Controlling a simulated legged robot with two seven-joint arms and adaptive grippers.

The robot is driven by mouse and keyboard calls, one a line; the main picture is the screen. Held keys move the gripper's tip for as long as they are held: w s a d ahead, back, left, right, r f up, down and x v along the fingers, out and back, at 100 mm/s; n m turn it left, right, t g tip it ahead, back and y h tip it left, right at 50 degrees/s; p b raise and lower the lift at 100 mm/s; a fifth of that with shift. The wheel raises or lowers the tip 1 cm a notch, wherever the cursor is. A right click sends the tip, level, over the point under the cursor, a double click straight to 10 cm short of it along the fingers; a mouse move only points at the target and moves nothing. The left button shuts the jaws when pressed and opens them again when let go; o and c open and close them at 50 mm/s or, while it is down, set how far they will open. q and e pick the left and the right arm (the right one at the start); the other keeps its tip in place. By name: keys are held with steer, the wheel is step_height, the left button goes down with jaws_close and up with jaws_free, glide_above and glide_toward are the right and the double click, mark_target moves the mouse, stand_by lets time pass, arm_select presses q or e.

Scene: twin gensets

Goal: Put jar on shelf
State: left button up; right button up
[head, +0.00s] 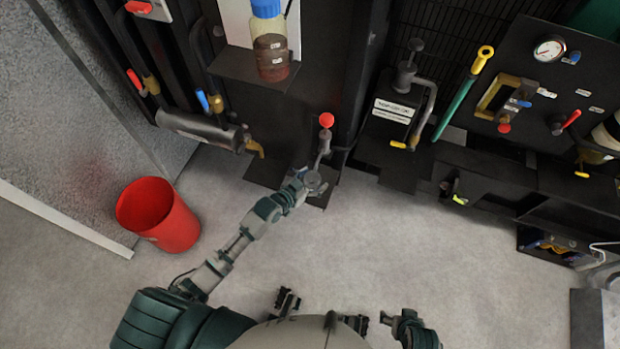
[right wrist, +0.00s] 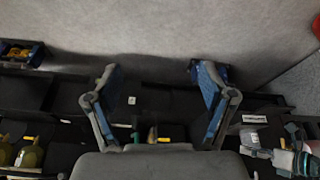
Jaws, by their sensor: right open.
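A jar with a blue cap and dark brown contents (head: 271,55) stands upright on a small black shelf (head: 228,66) at the top of the head view. My left gripper (head: 312,184) is at a round grey part at the foot of the lever with the red knob, below and apart from the jar. Whether its fingers are open or shut is too small to tell. My right gripper (right wrist: 158,88) is open in the right wrist view, with nothing between its fingers.
A red bucket (head: 158,215) stands on the floor at the left. A lever with a red knob (head: 326,121) rises beside my left gripper. A gauge panel (head: 530,90) and a low tray (head: 552,247) are at the right. The floor in the middle is clear.

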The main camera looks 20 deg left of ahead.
mark_target(308, 185)
arm_select(q)
steer(key=shift+d+r, duration=0.15)
steer(key=shift+d, duration=0.5)
steer(key=shift+s+a+r, duration=0.1)
steer(key=shift+s+r, duration=0.05)
steer(key=shift+s, duration=0.25)
steer(key=p+v, duration=0.1)
steer(key=v, duration=0.2)
steer(key=shift+a+r, duration=0.1)
steer(key=shift+a, duration=0.15)
steer(key=p+v, duration=0.2)
steer(key=v, duration=0.6)
steer(key=s+f+n+g+y, duration=0.1)
steer(key=s+f+g+y, duration=0.2)
steer(key=s, duration=0.9)
steer(key=s+f+n+g+y, duration=0.2)
steer(key=s+f+g, duration=0.5)
steer(key=s+f, duration=0.3)
steer(key=shift+s+f+y, duration=0.4)
steer(key=shift+s, duration=0.7)
arm_select(e)
step_height(308, 185, down, 6)
steer(key=s+d+g, duration=0.1)
steer(key=shift+d, duration=0.4)
arm_select(q)
steer(key=shift+a, duration=0.35)
arm_select(e)
steer(key=shift+s+a, duration=0.1)
steer(key=shift+a, duration=0.05)
